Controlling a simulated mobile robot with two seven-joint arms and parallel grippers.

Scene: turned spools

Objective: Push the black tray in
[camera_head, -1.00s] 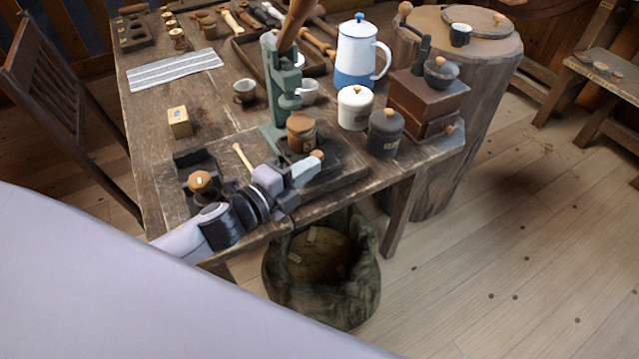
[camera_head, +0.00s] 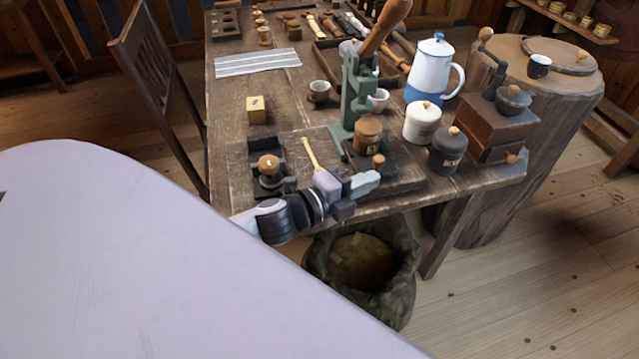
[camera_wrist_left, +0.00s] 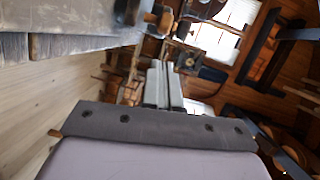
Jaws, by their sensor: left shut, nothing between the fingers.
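The black tray (camera_head: 364,162) lies low at the foot of the green press (camera_head: 357,95), near the table's front edge. A wooden knob (camera_head: 379,161) stands at its front. A brown lidded jar (camera_head: 367,136) is just behind it and hides part of it. My left gripper (camera_head: 370,182) is at the table's front edge, just in front of the knob, and covers some of the tray's near side. Contact cannot be made out. Its fingers, also in the left wrist view (camera_wrist_left: 165,85), are together and hold nothing. My right gripper is not in view.
A sack (camera_head: 395,285) stands below the table edge.

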